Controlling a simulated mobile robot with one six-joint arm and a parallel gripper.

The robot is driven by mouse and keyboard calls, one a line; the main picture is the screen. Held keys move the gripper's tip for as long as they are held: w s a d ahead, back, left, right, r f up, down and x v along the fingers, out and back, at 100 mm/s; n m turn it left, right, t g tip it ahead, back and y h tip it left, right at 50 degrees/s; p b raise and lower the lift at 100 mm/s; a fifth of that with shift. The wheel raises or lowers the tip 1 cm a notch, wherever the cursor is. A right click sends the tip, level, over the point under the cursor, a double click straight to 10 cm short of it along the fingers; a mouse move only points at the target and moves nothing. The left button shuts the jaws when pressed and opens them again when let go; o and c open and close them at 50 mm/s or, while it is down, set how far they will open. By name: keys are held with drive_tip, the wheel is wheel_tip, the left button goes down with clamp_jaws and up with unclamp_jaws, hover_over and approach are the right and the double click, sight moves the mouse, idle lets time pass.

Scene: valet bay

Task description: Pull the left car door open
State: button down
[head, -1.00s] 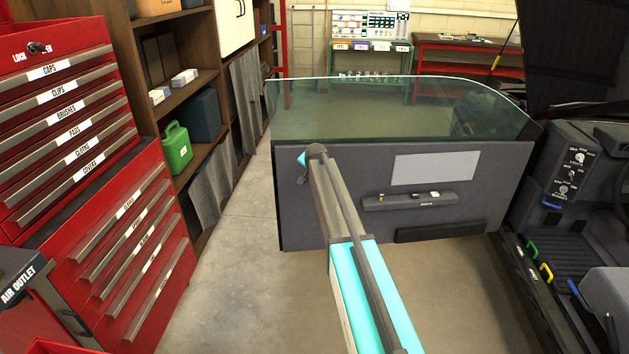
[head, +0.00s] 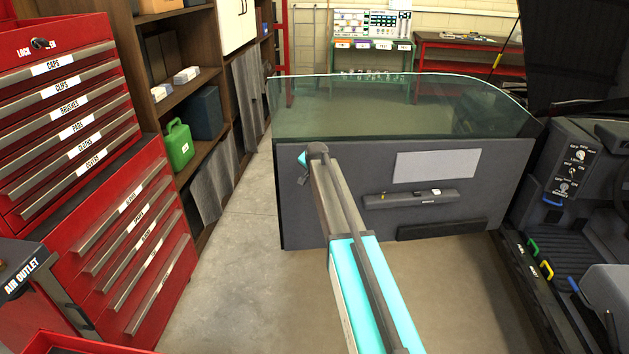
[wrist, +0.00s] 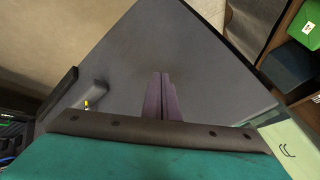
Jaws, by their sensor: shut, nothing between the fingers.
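The left car door (head: 330,215) stands swung wide open, its dark grey inner panel facing me and its window glass (head: 390,108) above. It is joined to the car at the right. An armrest with switches (head: 410,198) and a pale panel sit on the inner side. My arm reaches toward the panel's left part in the head view. My gripper (wrist: 158,95) shows in the wrist view, its fingers together and empty, pointing at the inner panel (wrist: 120,70). I cannot tell whether they touch it. The outer handle is hidden.
A red drawer cabinet (head: 85,130) stands close on the left, with brown shelves (head: 190,75) and a green can (head: 178,145) behind it. Bare floor (head: 235,260) lies between cabinet and door. The car's sill and cabin (head: 560,250) are at right.

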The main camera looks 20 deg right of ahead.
drive_tip(key=s+a+r+b, duration=0.1)
drive_tip(key=s+a+r, duration=0.2)
drive_tip(key=r, duration=0.3)
drive_tip(key=shift+s+a+r, duration=0.15)
drive_tip(key=shift+a+r, duration=0.2)
drive_tip(key=shift+a, duration=0.1)
